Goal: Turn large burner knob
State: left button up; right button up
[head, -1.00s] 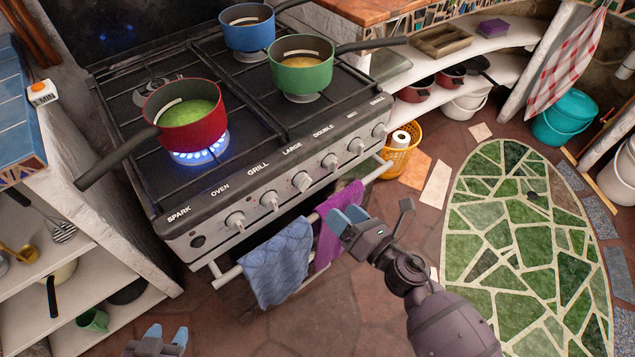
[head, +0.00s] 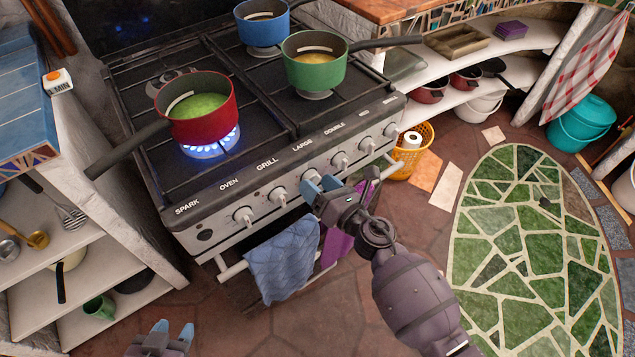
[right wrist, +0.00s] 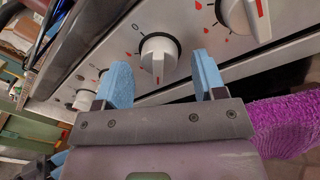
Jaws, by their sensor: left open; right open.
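The stove's front panel (head: 222,220) carries a row of white knobs under printed labels. The knob under LARGE (head: 309,176) is mostly hidden behind my right gripper (head: 321,185) in the head view. In the right wrist view, a white knob (right wrist: 158,56) with a red pointer mark aimed downward appears between the two blue fingertips of my right gripper (right wrist: 162,74). The fingers are open, one to each side; I cannot tell whether they touch it. My left gripper (head: 173,332) is open and empty, low at the bottom edge, away from the stove.
A red pot (head: 200,125) stands over a blue flame. A blue pot (head: 262,30) and a green pot (head: 314,72) stand behind it. A blue towel (head: 283,262) and a purple towel (head: 336,246) hang on the rail below the knobs. Other knobs sit close by.

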jog(key=shift+w+a, duration=0.25)
jog(key=shift+c, duration=0.2)
jog(key=c, duration=0.9)
